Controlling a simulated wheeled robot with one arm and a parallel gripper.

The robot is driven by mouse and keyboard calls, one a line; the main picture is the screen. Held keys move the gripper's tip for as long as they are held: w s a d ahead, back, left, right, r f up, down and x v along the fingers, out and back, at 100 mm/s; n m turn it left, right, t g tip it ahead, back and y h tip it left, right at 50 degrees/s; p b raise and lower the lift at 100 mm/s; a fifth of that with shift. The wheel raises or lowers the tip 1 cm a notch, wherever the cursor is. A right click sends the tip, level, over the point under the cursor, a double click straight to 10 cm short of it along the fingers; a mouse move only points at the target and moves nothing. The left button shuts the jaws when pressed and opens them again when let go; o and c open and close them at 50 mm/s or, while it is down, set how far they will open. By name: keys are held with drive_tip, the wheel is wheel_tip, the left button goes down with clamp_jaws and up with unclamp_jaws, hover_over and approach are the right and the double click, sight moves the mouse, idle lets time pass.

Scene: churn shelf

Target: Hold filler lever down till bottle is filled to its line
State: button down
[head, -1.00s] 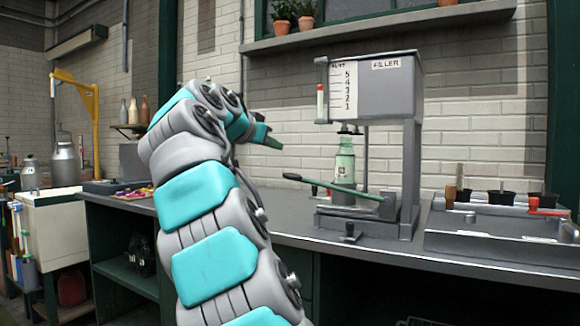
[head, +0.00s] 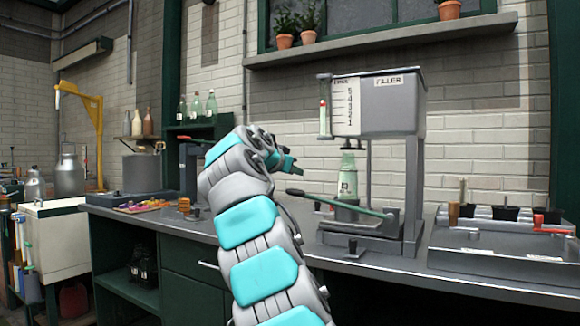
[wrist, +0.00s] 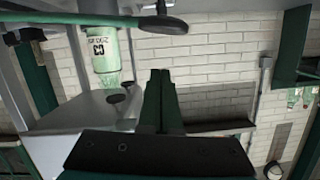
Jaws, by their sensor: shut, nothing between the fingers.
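The grey filler (head: 390,110) stands on the bench with a scale and a narrow gauge on its left side. A pale green bottle (head: 348,178) stands upright under its spout; its fill level and line are too small to tell. The green filler lever (head: 345,205) runs in front of the bottle, its dark knob (head: 295,192) sticking out left. My gripper (head: 292,167) is shut and empty, just above the knob in the picture, apparently apart from it. In the wrist view, my shut fingers (wrist: 160,82) are near the knob (wrist: 163,24) and bottle (wrist: 105,55).
A grey tray station (head: 500,235) with dark pots stands right of the filler. A small green shelf with bottles (head: 197,105) is behind my arm. A window ledge (head: 380,38) with potted plants runs above.

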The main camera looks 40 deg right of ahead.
sight(292, 192)
drive_tip(key=shift+a+f, duration=0.2)
drive_tip(key=shift+f, duration=0.1)
drive_tip(key=shift+w+a+f+b, duration=0.15)
drive_tip(key=shift+f+b, duration=0.35)
drive_tip(key=shift+f, duration=1)
drive_tip(key=shift+w, duration=0.1)
